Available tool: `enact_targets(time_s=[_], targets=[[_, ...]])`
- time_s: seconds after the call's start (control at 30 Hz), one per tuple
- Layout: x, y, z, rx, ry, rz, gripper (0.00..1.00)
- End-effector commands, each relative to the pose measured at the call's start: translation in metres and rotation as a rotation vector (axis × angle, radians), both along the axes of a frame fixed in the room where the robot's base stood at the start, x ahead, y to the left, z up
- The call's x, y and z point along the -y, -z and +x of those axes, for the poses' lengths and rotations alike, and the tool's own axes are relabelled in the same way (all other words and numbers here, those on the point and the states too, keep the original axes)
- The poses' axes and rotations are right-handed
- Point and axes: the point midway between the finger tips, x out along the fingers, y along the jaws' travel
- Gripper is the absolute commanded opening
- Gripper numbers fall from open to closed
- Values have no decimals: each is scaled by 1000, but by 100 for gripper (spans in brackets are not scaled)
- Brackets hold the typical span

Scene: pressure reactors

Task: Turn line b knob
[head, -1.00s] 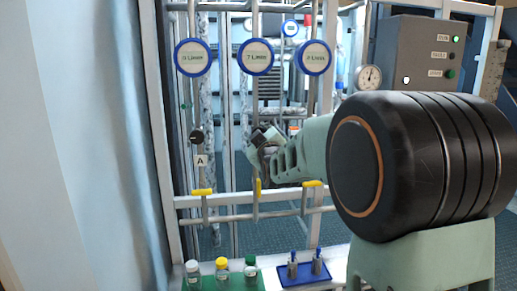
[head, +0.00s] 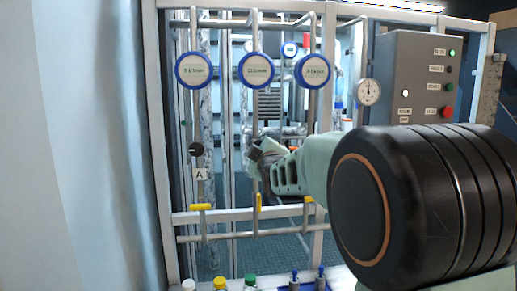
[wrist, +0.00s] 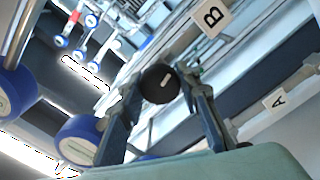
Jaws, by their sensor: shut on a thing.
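The line B knob (wrist: 160,84) is a round black knob with a white mark, in the middle of the wrist view below the white "B" label (wrist: 212,17). My gripper (wrist: 161,78) has its two fingers on either side of the knob and is shut on it. In the head view my gripper (head: 260,157) is at the middle pipe, and it hides the knob. The round blue-rimmed middle display (head: 256,70) is above it on the same pipe.
The line A knob (head: 196,149) and its "A" label (head: 200,174) are to the left. Yellow valve handles sit below; the middle one (head: 257,203) is upright. A grey control box (head: 413,85) stands right. Capped bottles line the bottom edge.

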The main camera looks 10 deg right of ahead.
Motion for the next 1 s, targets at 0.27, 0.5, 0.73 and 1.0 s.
enact_targets(time_s=[0.27, 0.5, 0.73, 1.0], targets=[[0, 0, 0, 1, 1, 1, 49], [0, 0, 0, 1, 1, 1, 49], [0, -1, -15, 1, 0, 1, 49], [0, -1, -55, 2, 0, 1, 49]])
